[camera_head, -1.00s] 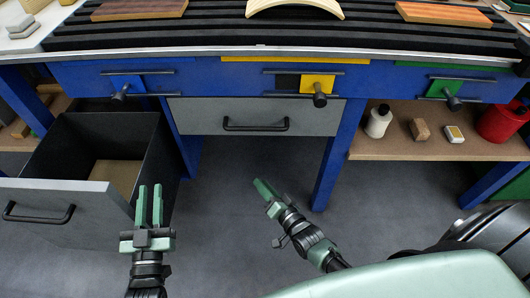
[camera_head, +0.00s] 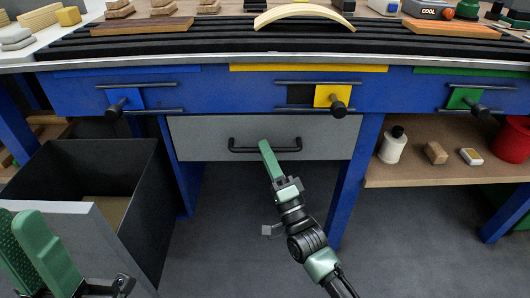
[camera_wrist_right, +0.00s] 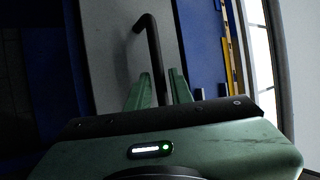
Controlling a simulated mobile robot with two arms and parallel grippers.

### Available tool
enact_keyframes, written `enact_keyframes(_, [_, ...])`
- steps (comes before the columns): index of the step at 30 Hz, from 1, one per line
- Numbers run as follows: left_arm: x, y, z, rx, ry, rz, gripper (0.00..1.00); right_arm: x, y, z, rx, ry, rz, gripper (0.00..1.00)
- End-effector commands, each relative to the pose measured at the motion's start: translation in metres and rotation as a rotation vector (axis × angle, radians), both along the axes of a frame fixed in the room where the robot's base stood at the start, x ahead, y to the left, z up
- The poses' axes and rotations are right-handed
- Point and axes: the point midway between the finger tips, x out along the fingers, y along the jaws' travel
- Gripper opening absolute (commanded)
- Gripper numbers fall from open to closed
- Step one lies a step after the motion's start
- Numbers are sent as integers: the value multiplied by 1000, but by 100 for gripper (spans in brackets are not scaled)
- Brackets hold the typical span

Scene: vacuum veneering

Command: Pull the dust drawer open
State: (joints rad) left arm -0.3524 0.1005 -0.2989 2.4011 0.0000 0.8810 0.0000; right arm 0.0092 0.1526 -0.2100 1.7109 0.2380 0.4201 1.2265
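A shut grey drawer (camera_head: 200,140) with a black bar handle (camera_head: 240,150) sits under the middle of the blue bench; I take it as the dust drawer. My right gripper (camera_head: 266,150) is at this handle. In the right wrist view the handle (camera_wrist_right: 153,50) runs between the two green fingers (camera_wrist_right: 158,90), with gaps beside it, so the gripper looks open around the bar. My left gripper (camera_head: 35,245) is open and empty at the lower left, in front of a pulled-out bin drawer (camera_head: 95,225).
The bench front has clamp knobs on blue, yellow (camera_head: 325,95) and green plates above the drawer. A lower shelf (camera_head: 400,172) at the right holds a white bottle (camera_head: 392,147), small blocks and a red pot (camera_head: 513,140). The floor below the drawer is clear.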

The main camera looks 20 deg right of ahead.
Motion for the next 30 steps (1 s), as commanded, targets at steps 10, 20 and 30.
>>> enact_keyframes(10, [-4,1,-1,-7,-20,-1,22,9,2,5,-1,2,-1,22])
enact_keyframes(20, [-4,1,-1,-7,-19,-2,22,9,2,5,-1,2,-1,0])
enact_keyframes(30, [-4,1,-1,-6,-18,-2,22,9,2,4,-2,3,0,0])
